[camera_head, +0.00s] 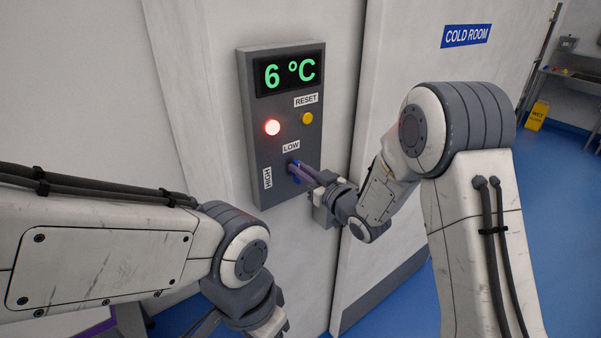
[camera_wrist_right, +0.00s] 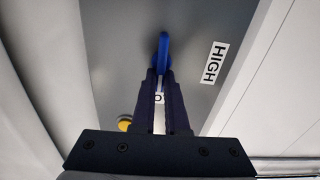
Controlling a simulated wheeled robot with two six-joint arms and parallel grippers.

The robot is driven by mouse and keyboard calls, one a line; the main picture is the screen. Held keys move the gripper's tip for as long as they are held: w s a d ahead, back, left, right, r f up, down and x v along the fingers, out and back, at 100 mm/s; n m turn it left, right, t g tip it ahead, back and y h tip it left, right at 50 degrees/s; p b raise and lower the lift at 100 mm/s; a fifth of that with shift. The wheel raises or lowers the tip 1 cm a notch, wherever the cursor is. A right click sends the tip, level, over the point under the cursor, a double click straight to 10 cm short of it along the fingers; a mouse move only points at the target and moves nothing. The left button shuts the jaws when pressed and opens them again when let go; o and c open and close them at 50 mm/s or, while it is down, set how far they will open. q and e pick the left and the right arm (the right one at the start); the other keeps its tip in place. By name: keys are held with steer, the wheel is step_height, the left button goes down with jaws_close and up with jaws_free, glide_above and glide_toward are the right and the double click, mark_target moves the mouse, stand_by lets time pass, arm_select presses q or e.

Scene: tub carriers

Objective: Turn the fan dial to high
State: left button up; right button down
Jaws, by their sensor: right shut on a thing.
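The blue fan dial (camera_head: 293,171) sits low on the grey control panel (camera_head: 256,134), below the LOW label (camera_head: 291,146) and to the right of the HIGH label (camera_head: 267,178). My right gripper (camera_head: 300,172) is shut on the dial. In the right wrist view the blue dial (camera_wrist_right: 163,50) shows between and beyond the fingertips (camera_wrist_right: 162,80). Its handle lines up roughly with a mostly hidden label between the fingers, and HIGH (camera_wrist_right: 214,63) is off to the right. My left gripper (camera_head: 215,324) is partly cut off at the bottom edge, away from the panel.
The display (camera_head: 290,71) reads 6 °C. A red light (camera_head: 272,127) is lit, and a yellow button (camera_head: 307,118) sits under the RESET label, above the dial. A COLD ROOM sign (camera_head: 466,36) and yellow floor sign (camera_head: 538,114) are at the right.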

steer(key=n+b, duration=0.2)
steer(key=b, duration=0.3)
steer(key=f+n+b, duration=0.1)
steer(key=n+b, duration=0.2)
steer(key=b, duration=0.2)
steer(key=a+f+n+b, duration=0.1)
steer(key=n+b, duration=0.2)
steer(key=b, duration=0.1)
steer(key=shift+s+b, duration=0.4)
steer(key=n+b, duration=0.3)
steer(key=b, duration=0.2)
steer(key=n+b, duration=0.4)
steer(key=b, duration=0.1)
steer(key=shift+a+f, duration=0.1)
steer(key=shift+f, duration=0.1)
steer(key=shift+n+b, duration=0.9)
steer(key=shift+b, duration=0.25)
steer(key=shift+n, duration=0.3)
steer(key=shift+r, duration=0.1)
steer(key=c, duration=0.9)
jaws_free()
steer(key=shift+s+r, duration=0.1)
